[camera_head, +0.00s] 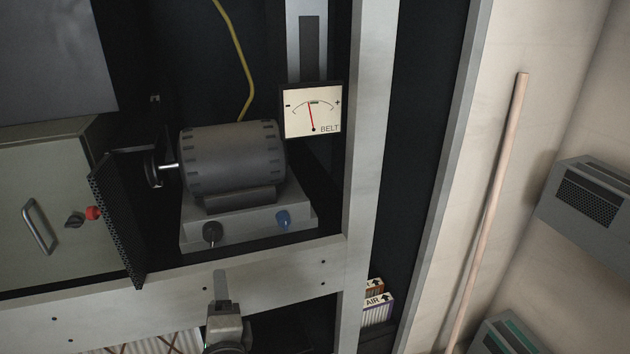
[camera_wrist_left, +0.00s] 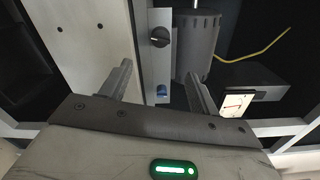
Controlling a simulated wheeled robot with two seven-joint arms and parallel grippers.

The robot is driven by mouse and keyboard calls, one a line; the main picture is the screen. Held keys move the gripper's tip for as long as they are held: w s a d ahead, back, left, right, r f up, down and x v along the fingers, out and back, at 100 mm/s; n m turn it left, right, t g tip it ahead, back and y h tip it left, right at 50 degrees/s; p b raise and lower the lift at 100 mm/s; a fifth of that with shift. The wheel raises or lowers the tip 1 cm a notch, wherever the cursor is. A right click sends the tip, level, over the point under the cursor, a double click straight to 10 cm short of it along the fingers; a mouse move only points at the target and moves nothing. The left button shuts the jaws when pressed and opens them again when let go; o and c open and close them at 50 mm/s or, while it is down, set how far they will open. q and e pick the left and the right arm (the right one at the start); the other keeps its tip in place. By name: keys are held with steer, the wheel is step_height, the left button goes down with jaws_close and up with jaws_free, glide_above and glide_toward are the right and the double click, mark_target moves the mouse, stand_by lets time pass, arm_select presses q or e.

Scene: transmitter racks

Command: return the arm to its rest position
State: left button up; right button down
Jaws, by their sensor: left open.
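My left gripper (camera_head: 222,275) shows at the lower middle of the head view, edge-on, in front of the rack's pale horizontal beam (camera_head: 270,282). Its fingers point up the picture, below the motor unit. In the left wrist view the gripper (camera_wrist_left: 160,70) is open, its two fingers apart with nothing between them. The motor's pale base, with a black knob (camera_wrist_left: 160,38) and a blue knob (camera_wrist_left: 162,91), shows beyond the gap between the fingers. My right gripper is in neither view.
A grey motor (camera_head: 232,157) sits on its base (camera_head: 250,232) in the rack. A perforated guard (camera_head: 117,222) stands at its left. A BELT gauge (camera_head: 311,111) hangs at upper right. A pale upright (camera_head: 366,150) bounds the bay; boxes (camera_head: 376,308) stand lower right.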

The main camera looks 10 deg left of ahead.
arm_select(q)
steer(key=s+d+f+n+g+h, duration=0.4)
steer(key=s+f+h, duration=0.15)
steer(key=f, duration=0.35)
steer(key=s+d+f+n+h, duration=0.1)
steer(key=s+d+n+h, duration=0.5)
steer(key=d+n+h, duration=0.1)
steer(key=shift+s+d+f+n+g, duration=0.25)
steer(key=shift+d+n+g, duration=0.15)
steer(key=shift+d+n, duration=0.3)
